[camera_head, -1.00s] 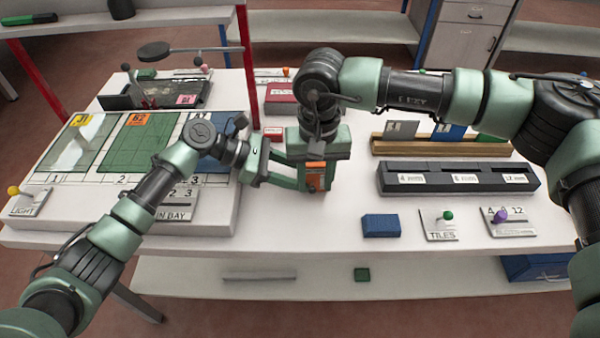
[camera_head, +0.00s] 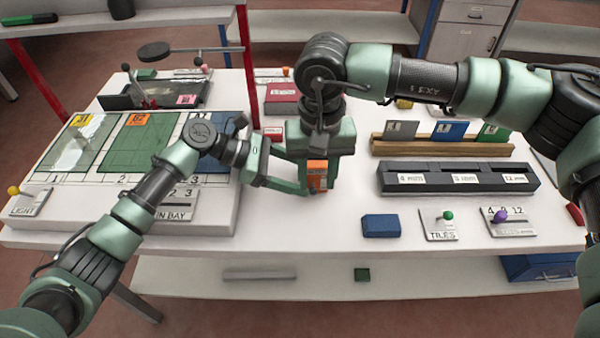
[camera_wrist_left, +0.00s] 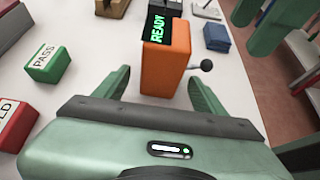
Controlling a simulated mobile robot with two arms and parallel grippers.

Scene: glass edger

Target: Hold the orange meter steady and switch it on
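The orange meter (camera_head: 317,178) stands upright on the white table; in the left wrist view the meter (camera_wrist_left: 166,68) shows green READY lettering on its dark top display. A dark ball-tipped lever (camera_wrist_left: 206,65) sticks out at its right side there. My left gripper (camera_wrist_left: 160,84) is open, with its fingers on either side of the meter's lower part and a gap visible on the left. My right gripper (camera_head: 318,178) is above the meter in the head view, pointing down, its fingers apart. Its fingers also show at the top right of the left wrist view (camera_wrist_left: 262,25), clear of the meter.
A green PASS block (camera_wrist_left: 49,63) and a red block (camera_wrist_left: 15,122) lie left of the meter in the wrist view. A blue block (camera_head: 381,225), a TILES switch panel (camera_head: 438,232) and a dark slotted rack (camera_head: 458,167) stand to the right. The table in front is clear.

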